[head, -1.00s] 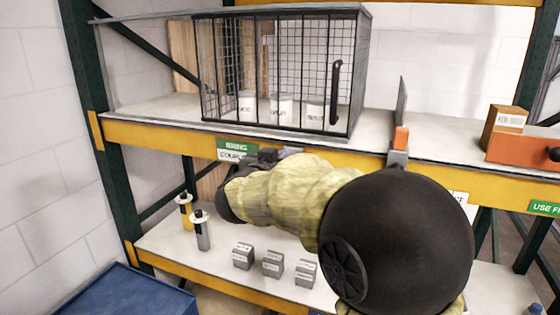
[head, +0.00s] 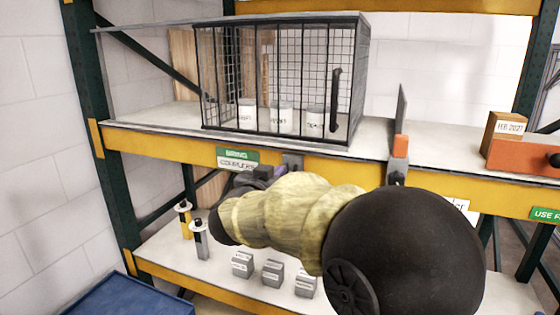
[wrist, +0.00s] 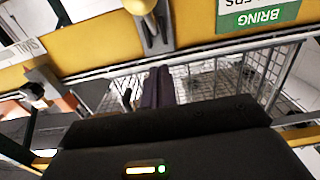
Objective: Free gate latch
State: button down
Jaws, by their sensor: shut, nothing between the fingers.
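A black-framed wire cage (head: 222,75) stands on the upper shelf, its barred gate facing me with a long black handle (head: 335,98) at the right side. A grey bracket (head: 292,161) sits on the yellow beam below the cage. I cannot make out a separate latch on the gate. My gripper (head: 268,172) is shut and empty, in front of the beam, below the cage. Its purple fingers (wrist: 157,88) show in the wrist view. My arm hides part of the beam.
White labelled canisters (head: 281,118) stand inside the cage. An upright dark panel with an orange-topped grey bracket (head: 399,148) is to its right, then a cardboard box (head: 503,131). Small grey boxes (head: 272,272) and two bottles (head: 200,240) stand on the lower shelf.

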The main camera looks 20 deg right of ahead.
jog(key=v, duration=0.7)
jog(key=shift+p, duration=0.4)
jog(key=shift+w, duration=0.1)
